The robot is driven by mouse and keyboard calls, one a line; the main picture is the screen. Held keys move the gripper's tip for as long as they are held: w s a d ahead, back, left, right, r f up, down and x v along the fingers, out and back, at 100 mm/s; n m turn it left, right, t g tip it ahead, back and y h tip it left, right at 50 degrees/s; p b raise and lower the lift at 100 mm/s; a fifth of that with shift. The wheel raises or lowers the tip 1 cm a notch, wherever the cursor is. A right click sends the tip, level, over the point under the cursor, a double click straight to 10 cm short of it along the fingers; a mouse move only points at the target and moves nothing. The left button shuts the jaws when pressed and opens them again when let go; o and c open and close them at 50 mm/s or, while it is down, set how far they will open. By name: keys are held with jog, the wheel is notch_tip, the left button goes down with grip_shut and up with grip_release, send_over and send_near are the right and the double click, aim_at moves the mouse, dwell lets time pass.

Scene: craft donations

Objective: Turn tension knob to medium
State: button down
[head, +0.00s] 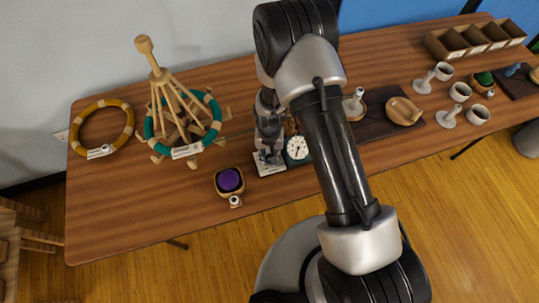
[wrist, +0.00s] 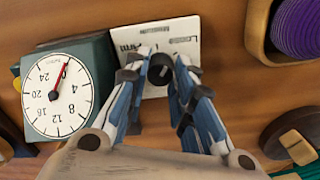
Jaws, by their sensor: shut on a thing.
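The tension knob (wrist: 160,67) is a small dark round piece between my fingertips in the wrist view. It sits over a white printed card (wrist: 176,34), which also shows under my fingers in the head view (head: 269,168). The card's print appears upside down in the wrist view, with words such as "Loose" and "Medium" partly readable. My gripper (wrist: 161,72) is shut on the knob, pointing down at the table; it also shows in the head view (head: 267,157). The fingers hide part of the card, and I cannot tell which setting the knob points to.
A white dial with a red pointer (wrist: 55,95) on a green box stands close beside my fingers. A bowl of purple yarn (head: 229,181) is near the table's front edge. A wooden yarn swift (head: 172,95) with a teal ring stands left. Cups (head: 460,92) and trays lie right.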

jog(key=n+b, duration=0.1)
jog(key=n, duration=0.2)
jog(key=shift+n, duration=0.4)
jog(key=shift+n+b, duration=0.3)
jog(key=shift+n, duration=1.4)
jog(key=c, duration=1.3)
grip_release()
notch_tip(320, 180, up, 12)
jog(key=shift+r, duration=0.1)
